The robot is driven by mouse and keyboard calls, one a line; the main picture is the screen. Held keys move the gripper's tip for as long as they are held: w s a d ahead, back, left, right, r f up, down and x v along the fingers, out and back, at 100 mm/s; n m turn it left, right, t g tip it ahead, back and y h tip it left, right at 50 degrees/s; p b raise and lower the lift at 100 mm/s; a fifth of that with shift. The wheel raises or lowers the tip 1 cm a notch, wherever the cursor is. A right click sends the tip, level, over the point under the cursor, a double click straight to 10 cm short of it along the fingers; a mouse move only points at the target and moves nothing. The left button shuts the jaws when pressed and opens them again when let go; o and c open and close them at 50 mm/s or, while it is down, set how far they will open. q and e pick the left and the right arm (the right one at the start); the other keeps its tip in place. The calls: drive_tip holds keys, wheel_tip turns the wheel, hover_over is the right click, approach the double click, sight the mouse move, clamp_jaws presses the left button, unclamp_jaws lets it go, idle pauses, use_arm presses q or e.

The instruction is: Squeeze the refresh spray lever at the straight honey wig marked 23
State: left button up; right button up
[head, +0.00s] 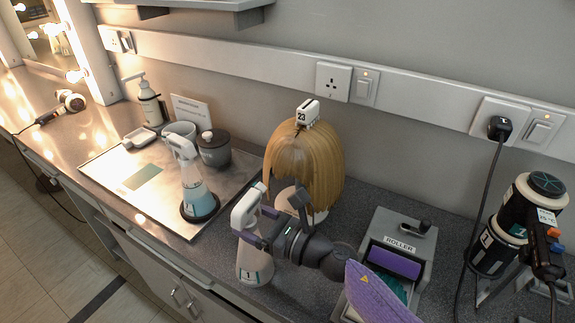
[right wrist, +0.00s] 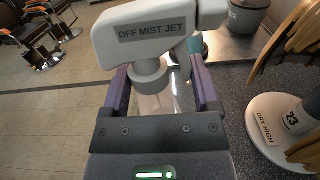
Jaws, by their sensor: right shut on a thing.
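The straight honey wig (head: 305,165) hangs on a stand with a white tag 23 on top. In the right wrist view its white stand base (right wrist: 270,135) also bears 23. A spray bottle (head: 253,266) labelled 1 is left of and in front of the wig. My right gripper (head: 256,222) is shut on this bottle just below its white head. In the right wrist view the spray head (right wrist: 150,30) reads OFF MIST JET. Whether the bottle touches the counter is unclear. My left gripper is not in view.
A second spray bottle (head: 196,192) with blue liquid stands on a metal tray (head: 105,163), with a dark lidded jar (head: 214,150) behind. A ROLLER box (head: 418,233) is right of the wig.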

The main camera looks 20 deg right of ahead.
drive_tip(key=c, duration=0.3)
drive_tip(key=shift+c, duration=0.2)
drive_tip(key=shift+s+a, duration=0.4)
drive_tip(key=shift+a, duration=0.1)
drive_tip(key=o, duration=0.4)
drive_tip(key=shift+c, duration=0.2)
drive_tip(key=shift+w+d, duration=0.15)
drive_tip(key=shift+d, duration=0.05)
drive_tip(key=shift+w+d, duration=0.15)
drive_tip(key=shift+d, duration=0.05)
